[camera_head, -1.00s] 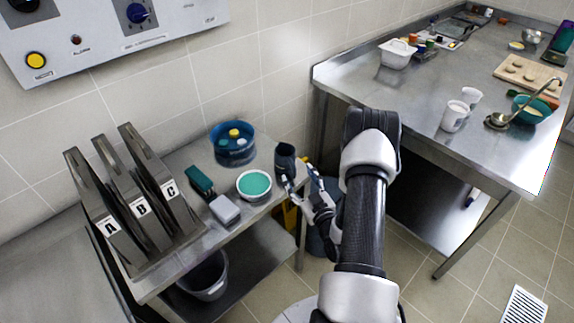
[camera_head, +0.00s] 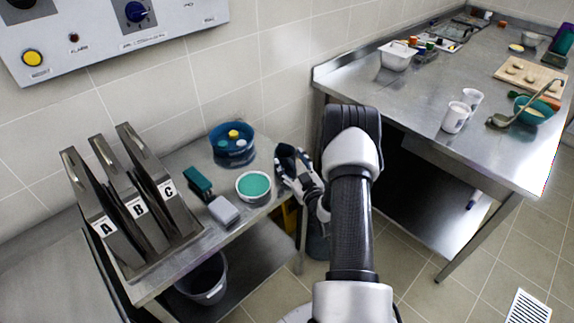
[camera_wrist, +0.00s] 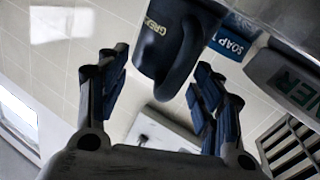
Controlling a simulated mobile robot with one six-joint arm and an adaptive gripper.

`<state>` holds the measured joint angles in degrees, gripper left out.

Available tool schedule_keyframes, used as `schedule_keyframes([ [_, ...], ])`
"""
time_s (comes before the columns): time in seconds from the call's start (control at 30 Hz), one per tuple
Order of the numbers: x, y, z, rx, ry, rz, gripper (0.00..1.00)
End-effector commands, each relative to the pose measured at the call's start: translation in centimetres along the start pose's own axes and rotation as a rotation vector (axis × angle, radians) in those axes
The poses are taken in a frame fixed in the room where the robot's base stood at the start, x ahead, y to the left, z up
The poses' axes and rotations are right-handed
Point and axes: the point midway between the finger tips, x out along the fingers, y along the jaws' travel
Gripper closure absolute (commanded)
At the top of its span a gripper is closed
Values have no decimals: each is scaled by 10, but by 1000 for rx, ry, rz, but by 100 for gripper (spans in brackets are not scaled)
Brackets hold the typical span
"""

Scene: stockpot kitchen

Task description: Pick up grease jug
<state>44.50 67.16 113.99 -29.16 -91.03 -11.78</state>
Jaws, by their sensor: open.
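The grease jug (camera_head: 284,153) is a dark blue jug at the right end of the small steel side table in the head view, partly hidden by my fingers. In the wrist view the grease jug (camera_wrist: 163,42) shows part of its yellow lettering and its looped handle, at the top centre. My gripper (camera_head: 294,168) is open at the jug's near right side. In the wrist view my gripper (camera_wrist: 160,82) has its blue-padded fingers spread, with the jug's handle side between and ahead of them. I cannot tell whether the fingers touch the jug.
A white tub with teal contents (camera_head: 246,194) stands just left of the jug, and a blue tub (camera_head: 234,157) behind it. A grey block (camera_head: 223,211), a green brush (camera_head: 198,181) and tall lettered panels (camera_head: 134,208) stand further left. A larger steel table (camera_head: 400,95) is at right.

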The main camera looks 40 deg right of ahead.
Motion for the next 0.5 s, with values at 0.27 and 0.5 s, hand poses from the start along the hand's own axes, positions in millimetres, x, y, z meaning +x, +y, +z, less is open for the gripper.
schedule_keyframes([
  [0.27, 0, 0, 0, 0, 0, 0, 59],
  [0.5, 0, 0, 0, 0, 0, 0, 75],
])
